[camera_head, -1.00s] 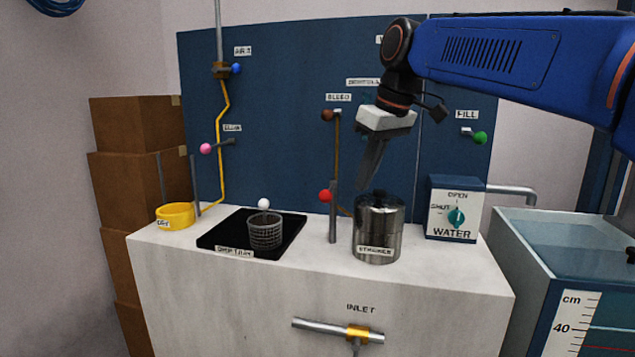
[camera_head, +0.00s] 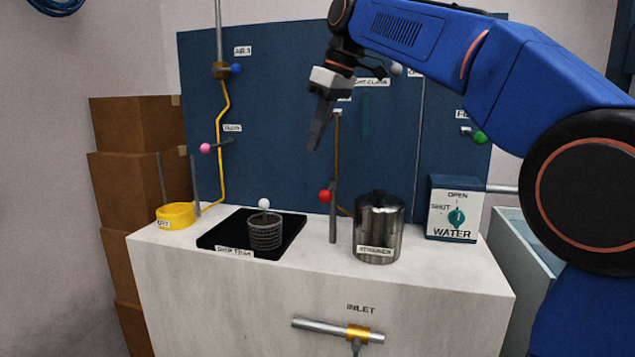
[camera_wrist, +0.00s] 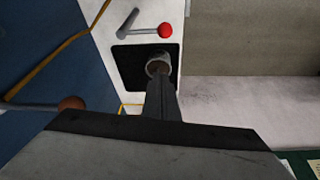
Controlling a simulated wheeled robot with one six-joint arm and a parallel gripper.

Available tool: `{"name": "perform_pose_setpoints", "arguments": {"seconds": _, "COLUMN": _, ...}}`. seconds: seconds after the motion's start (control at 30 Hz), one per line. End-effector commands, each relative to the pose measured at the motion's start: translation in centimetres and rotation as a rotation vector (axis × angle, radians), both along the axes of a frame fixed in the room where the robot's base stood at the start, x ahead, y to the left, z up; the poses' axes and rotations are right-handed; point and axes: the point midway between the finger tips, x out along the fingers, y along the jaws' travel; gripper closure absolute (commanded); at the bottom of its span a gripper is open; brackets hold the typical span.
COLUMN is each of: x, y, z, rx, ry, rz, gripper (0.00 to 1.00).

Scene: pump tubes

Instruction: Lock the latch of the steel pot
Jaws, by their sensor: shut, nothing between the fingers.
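The steel pot (camera_head: 378,238), labelled as a strainer, stands upright on the white counter with a dark knob on its closed top. I cannot make out a separate latch on it. A post with a red knob (camera_head: 324,196) stands just left of the pot; a red knob on a grey lever also shows in the wrist view (camera_wrist: 165,30). My gripper (camera_head: 314,145) is shut and empty, pointing down in the air, up and left of the pot. In the wrist view its fingertips (camera_wrist: 161,78) overlap the mesh basket below. The pot is not seen there.
The mesh basket (camera_head: 265,233) with a white ball above it stands on the black drip tray (camera_head: 222,236). A yellow ring (camera_head: 175,216) is at the counter's left. The water box (camera_head: 452,210) stands right of the pot. Pipes and levers line the blue panel (camera_head: 280,90).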

Motion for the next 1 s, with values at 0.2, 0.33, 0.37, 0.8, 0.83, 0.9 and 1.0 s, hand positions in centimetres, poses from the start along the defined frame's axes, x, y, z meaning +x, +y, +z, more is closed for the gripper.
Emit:
{"name": "perform_pose_setpoints", "arguments": {"seconds": 0.2, "x": 0.1, "y": 0.2, "z": -0.6, "rx": 0.0, "ry": 0.002, "rz": -0.001, "gripper": 1.0}}
{"name": "perform_pose_setpoints", "arguments": {"seconds": 0.33, "x": 0.3, "y": 0.6, "z": -2.0, "rx": -0.002, "ry": 0.003, "rz": 0.0, "gripper": 1.0}}
{"name": "perform_pose_setpoints", "arguments": {"seconds": 0.37, "x": 0.4, "y": 0.8, "z": -2.4, "rx": -0.001, "ry": 0.002, "rz": 0.0, "gripper": 1.0}}
{"name": "perform_pose_setpoints", "arguments": {"seconds": 0.8, "x": 1.7, "y": 3.1, "z": -9.6, "rx": -0.001, "ry": 0.002, "rz": -0.001, "gripper": 1.0}}
{"name": "perform_pose_setpoints", "arguments": {"seconds": 0.83, "x": 1.4, "y": 2.6, "z": -9.6, "rx": 0.0, "ry": 0.0, "rz": -0.002, "gripper": 1.0}}
{"name": "perform_pose_setpoints", "arguments": {"seconds": 0.9, "x": 0.9, "y": 1.5, "z": -9.7, "rx": 0.001, "ry": -0.001, "rz": -0.004, "gripper": 1.0}}
{"name": "perform_pose_setpoints", "arguments": {"seconds": 1.0, "x": 0.4, "y": 0.6, "z": -10.0, "rx": 0.001, "ry": 0.001, "rz": -0.003, "gripper": 1.0}}
